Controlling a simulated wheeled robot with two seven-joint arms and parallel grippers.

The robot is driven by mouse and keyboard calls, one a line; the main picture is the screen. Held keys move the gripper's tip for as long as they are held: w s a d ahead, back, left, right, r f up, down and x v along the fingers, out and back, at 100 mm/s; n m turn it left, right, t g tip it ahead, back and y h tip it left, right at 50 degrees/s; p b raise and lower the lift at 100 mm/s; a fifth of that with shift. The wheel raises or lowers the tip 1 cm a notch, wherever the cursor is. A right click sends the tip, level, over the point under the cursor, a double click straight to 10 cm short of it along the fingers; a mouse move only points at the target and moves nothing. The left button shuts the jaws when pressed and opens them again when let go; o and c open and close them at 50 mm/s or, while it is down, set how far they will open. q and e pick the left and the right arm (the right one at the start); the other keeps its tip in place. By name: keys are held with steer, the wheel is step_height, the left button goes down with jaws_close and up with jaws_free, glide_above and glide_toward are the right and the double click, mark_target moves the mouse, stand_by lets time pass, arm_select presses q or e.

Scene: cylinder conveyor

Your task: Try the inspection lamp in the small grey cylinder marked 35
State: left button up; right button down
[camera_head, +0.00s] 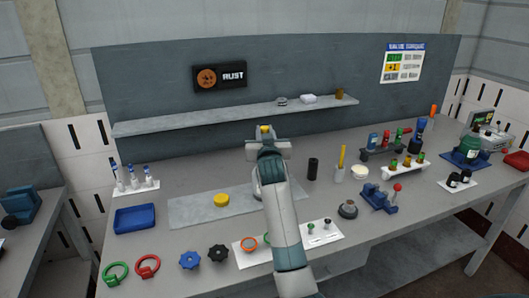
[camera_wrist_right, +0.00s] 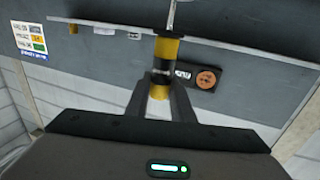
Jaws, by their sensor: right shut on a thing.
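My right gripper (camera_head: 266,140) is raised above the middle of the bench, its arm coming up from the bottom. In the right wrist view the gripper (camera_wrist_right: 168,105) is shut on a yellow and black banded thing (camera_wrist_right: 166,50) with a thin metal rod at its far end. It looks like the inspection lamp; only a yellow end (camera_head: 264,128) shows in the head view. I cannot make out the mark 35 on anything. A grey round piece (camera_head: 348,209) stands right of my arm, and another grey thing (camera_head: 257,192) is partly hidden behind my arm. My left gripper is not in view.
A grey mat (camera_head: 190,212) bears a yellow disc (camera_head: 221,200). A black cylinder (camera_head: 313,168) and a cup with a yellow stick (camera_head: 341,160) stand right of my arm. A blue tray (camera_head: 135,218) is left. A shelf (camera_head: 200,118) runs behind. Racks and bottles crowd the right.

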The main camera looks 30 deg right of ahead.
steer(key=shift+r, duration=0.15)
steer(key=shift+r+p, duration=4.35)
steer(key=shift+r, duration=0.55)
